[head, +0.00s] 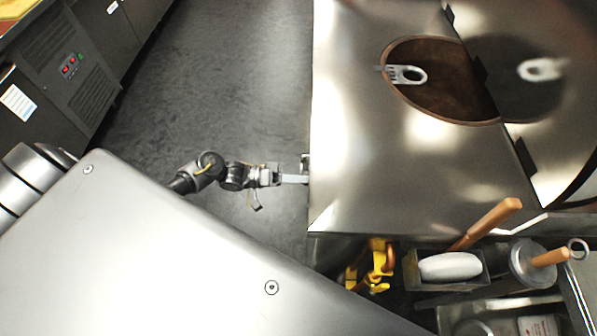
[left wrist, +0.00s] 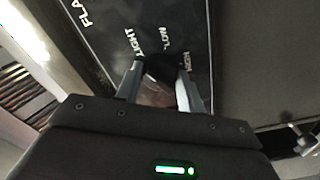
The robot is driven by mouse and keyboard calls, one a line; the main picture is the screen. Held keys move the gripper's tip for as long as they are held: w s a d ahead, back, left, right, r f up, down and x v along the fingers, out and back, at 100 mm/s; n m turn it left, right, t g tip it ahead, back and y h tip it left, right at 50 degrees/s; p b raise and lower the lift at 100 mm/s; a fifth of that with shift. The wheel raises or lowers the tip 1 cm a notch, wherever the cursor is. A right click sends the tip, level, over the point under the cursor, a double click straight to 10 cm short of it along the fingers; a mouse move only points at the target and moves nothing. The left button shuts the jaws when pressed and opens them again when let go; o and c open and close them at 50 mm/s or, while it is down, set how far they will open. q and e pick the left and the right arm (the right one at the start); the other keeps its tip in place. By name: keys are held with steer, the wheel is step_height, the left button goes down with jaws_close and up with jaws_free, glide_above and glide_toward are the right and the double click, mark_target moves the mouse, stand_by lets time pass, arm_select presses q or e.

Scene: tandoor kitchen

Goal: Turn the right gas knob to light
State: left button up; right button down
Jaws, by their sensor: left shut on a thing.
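In the left wrist view, my left gripper (left wrist: 158,76) is shut on a dark round gas knob (left wrist: 162,70), one finger on each side. The knob sits on a black panel (left wrist: 105,35) with white lettering: "LIGHT", "LOW" and "HIGH" around the knob, and "FLA..." further up, cut off by the frame. Which way the knob points is hard to tell. In the head view, my left gripper (head: 298,179) reaches the left side of the steel tandoor counter (head: 345,120); the knob itself is not clear there. My right gripper is not in view.
The tandoor's round opening (head: 450,85) is in the counter top. Yellow fittings (head: 378,265), a steel tray (head: 445,285) with a white pad (head: 450,266), and wooden-handled tools stand at the near right. Dark floor (head: 220,80) is clear left of the counter, up to black cabinets (head: 75,75).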

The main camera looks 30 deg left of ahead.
arm_select(q)
steer(key=o, duration=0.9)
steer(key=shift+o, duration=0.3)
steer(key=b+v, duration=0.2)
steer(key=v, duration=0.8)
steer(key=shift+s+a, duration=0.2)
steer(key=shift+a, duration=0.15)
